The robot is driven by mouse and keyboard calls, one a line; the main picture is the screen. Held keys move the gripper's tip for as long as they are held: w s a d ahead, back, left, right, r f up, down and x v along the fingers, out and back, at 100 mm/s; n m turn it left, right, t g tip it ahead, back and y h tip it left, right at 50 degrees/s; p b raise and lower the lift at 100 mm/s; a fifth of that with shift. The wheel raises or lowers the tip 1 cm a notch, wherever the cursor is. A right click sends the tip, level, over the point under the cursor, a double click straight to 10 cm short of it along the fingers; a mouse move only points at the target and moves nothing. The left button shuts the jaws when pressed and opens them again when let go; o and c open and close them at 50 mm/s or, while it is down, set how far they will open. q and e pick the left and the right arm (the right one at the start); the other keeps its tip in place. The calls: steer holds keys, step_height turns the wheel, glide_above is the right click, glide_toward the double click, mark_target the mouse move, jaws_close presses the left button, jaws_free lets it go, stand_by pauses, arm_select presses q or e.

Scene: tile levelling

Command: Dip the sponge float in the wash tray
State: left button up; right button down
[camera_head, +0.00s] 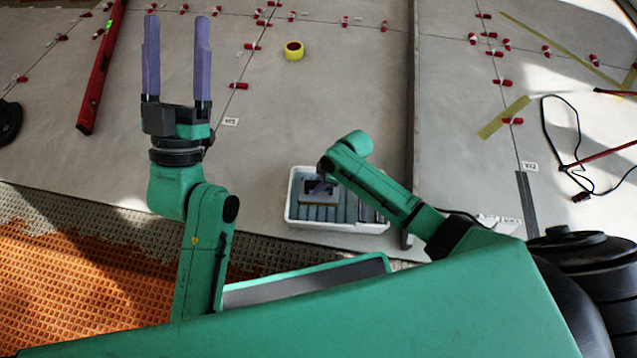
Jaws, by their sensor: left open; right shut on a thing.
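The white wash tray (294,212) stands at the centre, on the edge of the grey tiles, with grey ribs or rollers inside. My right gripper (318,188) is over the tray, mostly hidden by its own green wrist. It is shut on the sponge float (320,201), a flat tan and dark block that appears within the tray's outline. I cannot tell how deep the float sits or whether it touches the ribs. My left gripper (177,60) is open and empty above the tiles at the upper left, its two purple fingers pointing away from me.
A red spirit level (101,75) lies at the upper left. A yellow tape roll (293,51) sits beyond the tray. Several red levelling clips line the tile joints. A black cable (556,145) lies at the right.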

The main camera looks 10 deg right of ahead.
steer(key=shift+r+p, duration=0.6)
arm_select(q)
step_height(320, 180, down, 24)
steer(key=s+d+r+n+g+y+p, duration=0.1)
steer(key=s+d+n+g+y, duration=0.15)
steer(key=g, duration=0.45)
arm_select(e)
steer(key=shift+r, duration=0.5)
step_height(320, 180, up, 3)
steer(key=p, duration=0.3)
steer(key=shift+r, duration=0.1)
step_height(320, 180, up, 2)
steer(key=p, duration=0.3)
steer(key=shift+r, duration=0.15)
steer(key=shift+r+p, duration=0.25)
steer(key=shift+p, duration=0.05)
arm_select(q)
steer(key=s+f+g+y, duration=0.1)
steer(key=s+f+g, duration=0.5)
steer(key=s+f, duration=0.2)
steer(key=shift+s+d+f+m+g, duration=0.3)
steer(key=shift+s+d+m, duration=0.05)
steer(key=shift+s+d, duration=0.1)
arm_select(e)
steer(key=shift+f, duration=0.1)
